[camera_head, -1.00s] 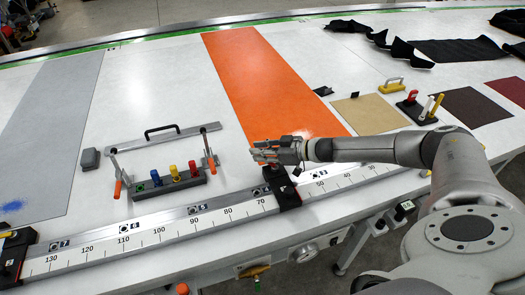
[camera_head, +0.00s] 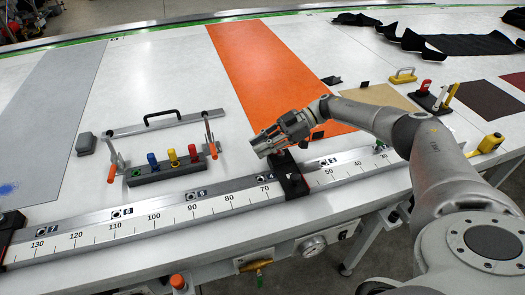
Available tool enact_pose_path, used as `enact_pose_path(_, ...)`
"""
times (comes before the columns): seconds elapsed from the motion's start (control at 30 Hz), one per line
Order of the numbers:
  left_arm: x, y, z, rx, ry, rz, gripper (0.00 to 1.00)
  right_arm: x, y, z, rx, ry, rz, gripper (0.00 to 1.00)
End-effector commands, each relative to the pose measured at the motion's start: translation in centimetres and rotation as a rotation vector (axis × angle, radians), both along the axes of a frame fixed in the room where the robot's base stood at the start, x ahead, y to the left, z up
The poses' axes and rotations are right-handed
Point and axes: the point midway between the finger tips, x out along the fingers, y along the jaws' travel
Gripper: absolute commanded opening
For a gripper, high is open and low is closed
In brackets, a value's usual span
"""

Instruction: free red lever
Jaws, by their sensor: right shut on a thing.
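My right gripper (camera_head: 262,144) points left and down at the front edge of the orange sheet (camera_head: 270,75), just above the black clamp block (camera_head: 290,178) on the ruler rail. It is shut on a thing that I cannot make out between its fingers. A small red knob (camera_head: 193,153) stands in a row beside a yellow and a blue one on a dark bar. A red lever (camera_head: 425,86) stands on a black base at the right, apart from the gripper. Whether another red lever is hidden under the gripper, I cannot tell. My left gripper is out of view.
The numbered ruler rail (camera_head: 150,222) runs along the table's front edge. A frame with a black handle (camera_head: 162,117) and orange-red side grips lies left of the gripper. A yellow tape measure (camera_head: 490,143) sits right of my arm. White table is clear between the frame and orange sheet.

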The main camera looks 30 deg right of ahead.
Motion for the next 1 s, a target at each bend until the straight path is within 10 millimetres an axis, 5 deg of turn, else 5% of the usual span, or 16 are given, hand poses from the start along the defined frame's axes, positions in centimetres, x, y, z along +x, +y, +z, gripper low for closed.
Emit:
enact_pose_path(0.23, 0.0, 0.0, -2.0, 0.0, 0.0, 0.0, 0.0, -0.5, 0.3, -0.2, 0.003, 0.0, 0.091, 0.0)
enact_pose_path(0.77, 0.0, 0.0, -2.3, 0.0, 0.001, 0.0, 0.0, -0.6, 0.4, 0.1, 0.003, 0.0, 0.117, 0.0)
enact_pose_path(0.8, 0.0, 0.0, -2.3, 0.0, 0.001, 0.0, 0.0, -0.6, 0.4, 0.1, 0.003, 0.0, 0.117, 0.21)
enact_pose_path(1.0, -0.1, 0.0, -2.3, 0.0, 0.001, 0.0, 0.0, -0.6, 0.4, 0.1, 0.003, 0.0, 0.116, 0.42)
